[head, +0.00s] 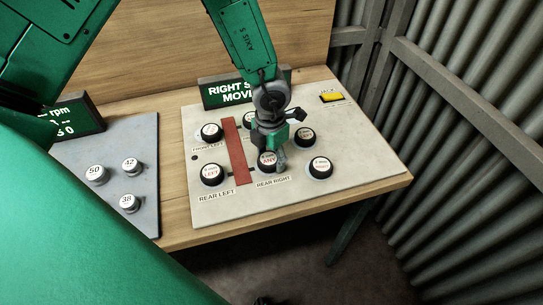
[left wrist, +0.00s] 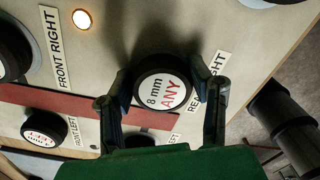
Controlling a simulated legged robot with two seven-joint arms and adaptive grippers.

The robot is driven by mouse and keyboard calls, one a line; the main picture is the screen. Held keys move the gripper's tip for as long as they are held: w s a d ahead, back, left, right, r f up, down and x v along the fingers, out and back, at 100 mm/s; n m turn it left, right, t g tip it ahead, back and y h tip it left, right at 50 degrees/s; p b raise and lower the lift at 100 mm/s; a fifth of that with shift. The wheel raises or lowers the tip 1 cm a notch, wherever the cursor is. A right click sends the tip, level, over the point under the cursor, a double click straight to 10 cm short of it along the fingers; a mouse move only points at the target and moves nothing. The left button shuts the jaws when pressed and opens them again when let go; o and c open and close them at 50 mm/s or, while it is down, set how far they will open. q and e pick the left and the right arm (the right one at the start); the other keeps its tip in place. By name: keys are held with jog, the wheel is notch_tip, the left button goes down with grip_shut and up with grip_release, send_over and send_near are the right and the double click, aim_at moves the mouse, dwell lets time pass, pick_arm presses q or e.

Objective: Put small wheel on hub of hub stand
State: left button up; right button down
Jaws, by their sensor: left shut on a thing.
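A small black wheel with a white cap reading "8 mm ANY" (left wrist: 162,92) is between the fingers of my left gripper (left wrist: 161,88), which is shut on it. In the head view the same wheel (head: 267,161) is at the rear right place of the pale board (head: 240,203), with the left gripper (head: 273,147) over it. Whether a hub is under it is hidden. Two more wheels stand on the board's right part, one farther back (head: 304,136) and one nearer (head: 320,167). I cannot tell which part is the hub stand. My right gripper is not in view.
Wheels stand at front left (head: 210,131) and rear left (head: 212,174), beside a red strip (head: 239,150). A green display (head: 222,92) stands behind, partly hidden. A yellow button (head: 331,97) is at the back right. A grey panel (head: 140,170) with knobs lies left. A corrugated wall (head: 470,120) bounds the right.

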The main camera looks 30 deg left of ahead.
aim_at(270, 156)
pick_arm(q)
jog(key=o, duration=1.2)
jog(key=shift+f, duration=0.1)
jog(key=shift+c, duration=0.2)
jog(key=shift+a, duration=0.1)
jog(key=shift+r, duration=0.35)
notch_tip(270, 156, up, 12)
jog(key=shift+f+p, duration=0.25)
jog(key=shift+p, duration=0.05)
jog(key=shift+a, duration=0.1)
